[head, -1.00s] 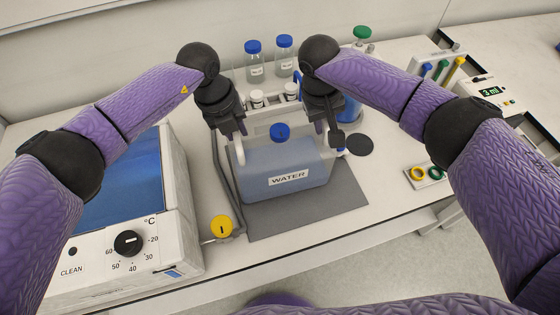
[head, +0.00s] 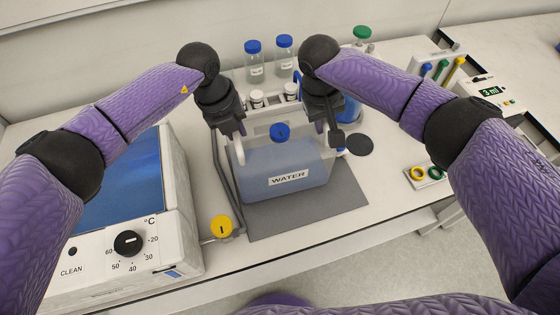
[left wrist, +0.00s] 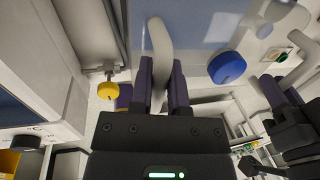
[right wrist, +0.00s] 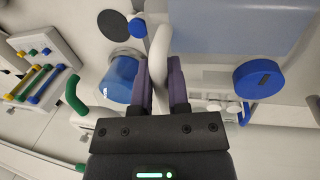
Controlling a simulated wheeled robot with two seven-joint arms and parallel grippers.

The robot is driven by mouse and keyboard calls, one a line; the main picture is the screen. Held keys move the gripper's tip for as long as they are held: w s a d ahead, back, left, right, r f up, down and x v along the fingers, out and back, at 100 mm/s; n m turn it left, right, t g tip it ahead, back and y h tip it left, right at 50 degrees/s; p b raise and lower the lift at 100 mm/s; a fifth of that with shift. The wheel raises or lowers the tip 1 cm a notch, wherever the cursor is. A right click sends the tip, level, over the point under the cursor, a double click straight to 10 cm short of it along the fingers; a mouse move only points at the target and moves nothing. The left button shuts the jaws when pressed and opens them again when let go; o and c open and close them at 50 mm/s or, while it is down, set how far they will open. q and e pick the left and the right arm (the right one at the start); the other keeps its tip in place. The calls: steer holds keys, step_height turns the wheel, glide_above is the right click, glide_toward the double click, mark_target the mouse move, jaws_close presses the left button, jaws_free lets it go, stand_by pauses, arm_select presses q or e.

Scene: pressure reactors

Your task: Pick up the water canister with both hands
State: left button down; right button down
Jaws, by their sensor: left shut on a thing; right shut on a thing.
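The water canister (head: 290,163) is a clear, blue-tinted container with a blue cap and a WATER label. It is upright over the grey mat (head: 300,215); whether it touches the mat I cannot tell. My left gripper (head: 239,140) is shut on its left white handle, and the left wrist view shows the handle (left wrist: 158,45) between the fingers. My right gripper (head: 330,130) is shut on the right handle, which shows between the fingers in the right wrist view (right wrist: 160,50). The blue cap also shows in the left wrist view (left wrist: 227,67) and the right wrist view (right wrist: 258,78).
A white heating box (head: 120,215) with a dial stands at the left. A grey pipe and a yellow knob (head: 221,226) are close to the canister's left. Blue-capped bottles (head: 255,62) stand behind. The bench front is clear.

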arm_select(q)
steer(key=shift+r, duration=0.1)
arm_select(e)
steer(key=shift+r, duration=0.1)
stand_by(0.5)
